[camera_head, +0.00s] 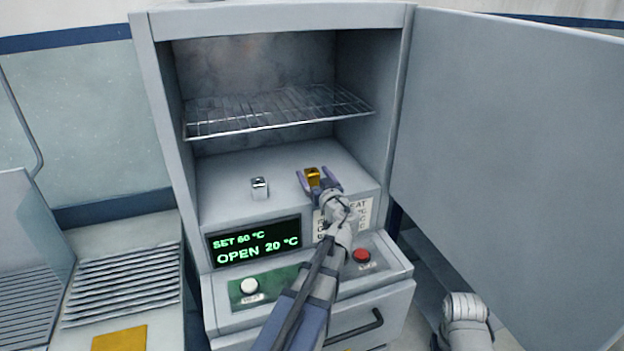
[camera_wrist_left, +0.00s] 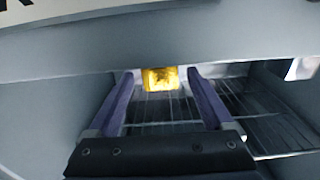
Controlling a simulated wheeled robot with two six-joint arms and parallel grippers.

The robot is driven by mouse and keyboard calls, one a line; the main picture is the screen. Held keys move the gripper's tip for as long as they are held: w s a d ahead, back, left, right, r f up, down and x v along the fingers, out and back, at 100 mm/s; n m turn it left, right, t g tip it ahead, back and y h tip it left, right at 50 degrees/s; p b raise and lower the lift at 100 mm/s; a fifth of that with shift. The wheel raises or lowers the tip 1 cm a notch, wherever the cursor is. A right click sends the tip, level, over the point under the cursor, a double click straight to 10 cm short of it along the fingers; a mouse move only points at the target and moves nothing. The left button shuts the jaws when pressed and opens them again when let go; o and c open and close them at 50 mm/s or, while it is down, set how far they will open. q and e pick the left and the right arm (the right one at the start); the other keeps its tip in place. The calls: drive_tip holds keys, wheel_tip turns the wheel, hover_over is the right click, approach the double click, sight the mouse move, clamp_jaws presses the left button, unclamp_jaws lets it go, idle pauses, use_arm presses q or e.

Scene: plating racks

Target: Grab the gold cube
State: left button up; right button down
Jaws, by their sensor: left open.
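The gold cube (camera_head: 312,177) sits on the floor of the open oven-like cabinet, right of centre. My left gripper (camera_head: 314,174) is open, with one finger on either side of the cube. In the left wrist view the gold cube (camera_wrist_left: 160,79) lies between the tips of the purple fingers, with a visible gap on each side. The cube's lower front is partly hidden by the gripper in the head view. My right gripper is not in view.
A silver cube (camera_head: 259,188) stands left of the gold cube on the same floor. A wire rack (camera_head: 280,110) spans the cabinet above. The open door (camera_head: 500,150) fills the right side. A panel with a display (camera_head: 254,243), white button (camera_head: 249,286) and red button (camera_head: 361,255) lies below.

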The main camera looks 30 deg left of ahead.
sight(310, 169)
use_arm(q)
drive_tip(key=x, duration=0.4)
drive_tip(key=shift+w+a+f, duration=0.15)
drive_tip(key=shift+a, duration=0.2)
drive_tip(key=shift+c, duration=0.3)
clamp_jaws()
